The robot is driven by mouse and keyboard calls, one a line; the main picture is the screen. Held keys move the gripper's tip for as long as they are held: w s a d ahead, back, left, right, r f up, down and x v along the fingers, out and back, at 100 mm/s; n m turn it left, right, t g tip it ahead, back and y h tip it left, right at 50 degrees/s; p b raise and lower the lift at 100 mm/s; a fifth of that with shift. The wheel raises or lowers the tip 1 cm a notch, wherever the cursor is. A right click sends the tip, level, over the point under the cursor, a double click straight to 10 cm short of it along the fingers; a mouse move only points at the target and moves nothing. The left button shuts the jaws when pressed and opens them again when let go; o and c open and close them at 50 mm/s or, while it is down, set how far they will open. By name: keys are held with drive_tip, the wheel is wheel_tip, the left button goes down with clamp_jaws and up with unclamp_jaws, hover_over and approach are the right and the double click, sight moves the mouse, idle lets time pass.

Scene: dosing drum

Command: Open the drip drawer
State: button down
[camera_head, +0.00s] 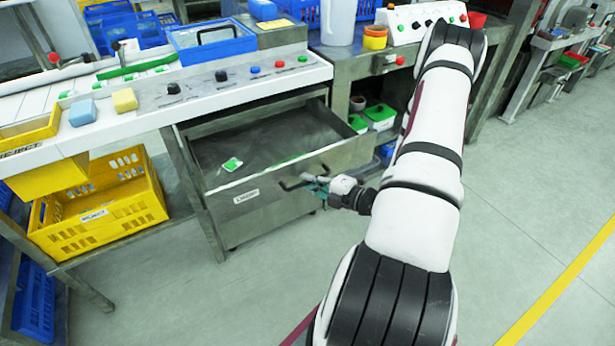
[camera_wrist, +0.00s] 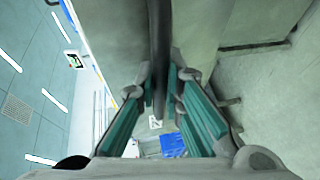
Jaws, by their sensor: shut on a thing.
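The drip drawer (camera_head: 268,195) is a grey metal drawer under the worktop, pulled out so that its inside shows. A small green-and-white item (camera_head: 232,164) lies on its floor. Its front has a white label and a dark bar handle (camera_head: 300,181). My gripper (camera_head: 311,184) is at the handle, on the right part of the drawer front, shut on it. In the wrist view the dark handle bar (camera_wrist: 160,45) runs between the two teal finger pads of my gripper (camera_wrist: 158,108). The fingertips partly hide the handle in the head view.
A white panel with several buttons (camera_head: 240,83) lies above the drawer. Green-and-white boxes (camera_head: 380,114) sit on a shelf at right. The floor (camera_head: 530,190) at right is clear.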

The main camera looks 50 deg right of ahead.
drive_tip(key=c, duration=2)
unclamp_jaws()
drive_tip(key=shift+o, duration=0.2)
drive_tip(key=shift+s, duration=0.1)
drive_tip(key=v, duration=1.1)
drive_tip(key=shift+s, duration=0.4)
